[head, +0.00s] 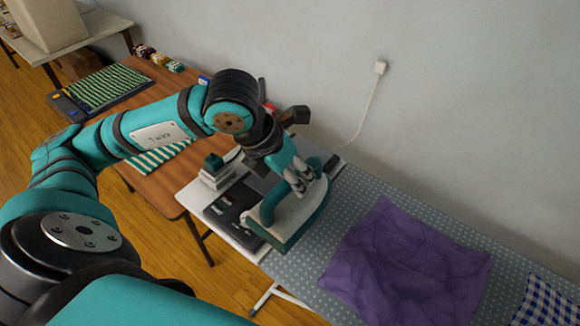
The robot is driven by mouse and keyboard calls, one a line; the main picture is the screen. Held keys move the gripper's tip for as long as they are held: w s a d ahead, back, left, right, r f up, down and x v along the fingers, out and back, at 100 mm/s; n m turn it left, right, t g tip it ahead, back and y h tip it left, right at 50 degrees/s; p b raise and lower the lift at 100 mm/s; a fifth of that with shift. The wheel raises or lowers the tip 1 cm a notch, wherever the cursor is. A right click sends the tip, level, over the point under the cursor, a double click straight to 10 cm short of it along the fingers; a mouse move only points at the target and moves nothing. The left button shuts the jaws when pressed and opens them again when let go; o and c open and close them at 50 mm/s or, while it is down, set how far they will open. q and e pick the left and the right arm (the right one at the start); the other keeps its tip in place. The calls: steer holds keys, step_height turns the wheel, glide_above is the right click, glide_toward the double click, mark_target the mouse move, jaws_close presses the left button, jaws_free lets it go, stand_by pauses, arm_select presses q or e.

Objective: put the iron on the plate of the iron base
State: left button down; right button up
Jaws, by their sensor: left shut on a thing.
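The iron (289,219) is teal and white. It is in the middle of the head view, with my left gripper (300,178) shut on its handle. The iron is tilted and seems to hang at or just above the right edge of the iron base. The iron base (258,250) is white with a dark plate (229,209) and stands at the left end of the ironing board. The iron and my arm hide part of the base, and I cannot tell whether the iron touches it. My right gripper is not in view.
The ironing board (345,209) has a grey dotted cover. A crumpled purple cloth (405,262) and a blue checked cloth (545,305) lie on it. A brown table (165,188) stands to the left. A cord runs to a wall socket (380,67).

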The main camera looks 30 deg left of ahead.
arm_select(q)
steer(key=shift+w+a+r, duration=0.15)
steer(key=shift+w+a, duration=0.05)
steer(key=shift+w, duration=0.1)
steer(key=w+a+f+p, duration=0.5)
steer(key=w+a+p, duration=0.2)
steer(key=w, duration=0.5)
steer(key=a, duration=0.2)
steer(key=shift+a, duration=0.4)
steer(key=shift+f, duration=0.1)
steer(key=c, duration=1.2)
jaws_free()
steer(key=shift+o, duration=0.2)
steer(key=shift+s, duration=0.1)
